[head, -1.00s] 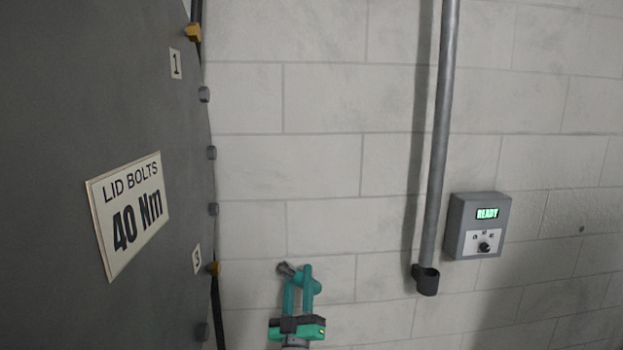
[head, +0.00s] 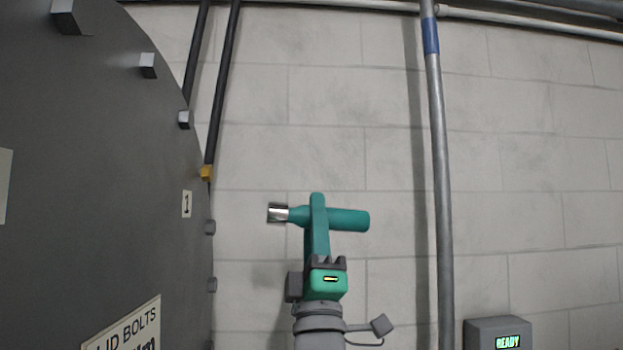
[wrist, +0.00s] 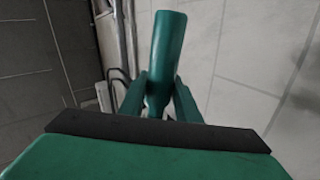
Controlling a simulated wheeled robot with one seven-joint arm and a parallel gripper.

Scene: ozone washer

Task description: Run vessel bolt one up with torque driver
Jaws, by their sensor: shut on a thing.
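My gripper (head: 317,215) is shut on the teal torque driver (head: 346,220) and holds it level in the air before the wall. The driver's silver socket (head: 278,213) points left toward the vessel lid and touches nothing. In the wrist view the driver (wrist: 167,55) stands between my gripper's fingers (wrist: 160,98); its socket cannot be made out there. The dark round vessel lid (head: 100,200) fills the left of the head view. A yellow block (head: 206,173) sits at its rim, just above number plate 1 (head: 187,204). The socket is right of and a little below this block.
Grey bolt heads (head: 148,65) line the lid's rim. A lid bolts sign (head: 128,330) is partly cut off. Dark rods (head: 222,80) run upward by the rim. A grey pipe (head: 442,200) and a box reading READY (head: 498,334) are at right.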

